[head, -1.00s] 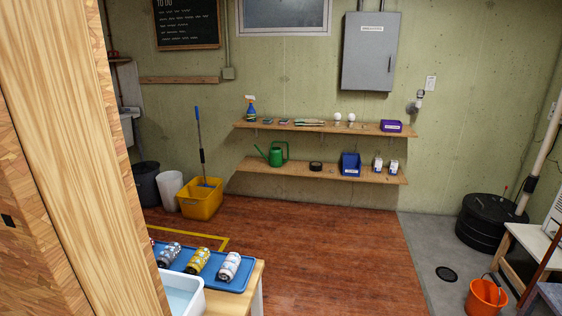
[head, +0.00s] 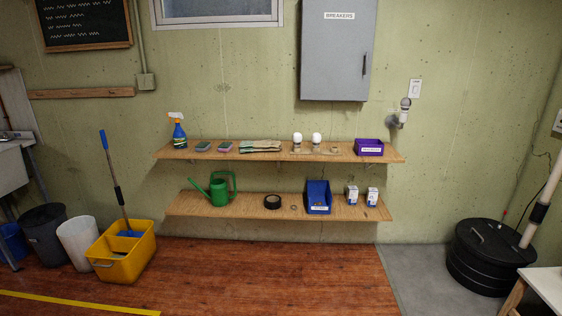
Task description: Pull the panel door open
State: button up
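The panel door (head: 337,60) is the front of a grey metal box on the back wall, labelled BREAKERS. It looks shut, and its top edge is cut off by the picture. Its dark upright handle (head: 364,65) is near the right edge of the door. My gripper is not in view, so its state does not show.
Two wooden shelves (head: 180,154) below the panel hold a spray bottle (head: 179,132), bulbs, a purple bin (head: 369,147), a green watering can (head: 218,189) and a blue bin (head: 318,197). A yellow mop bucket (head: 125,262) stands left, a black sump lid (head: 490,255) right. The middle floor is clear.

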aim_at(338, 41)
jog(key=i, duration=1.85)
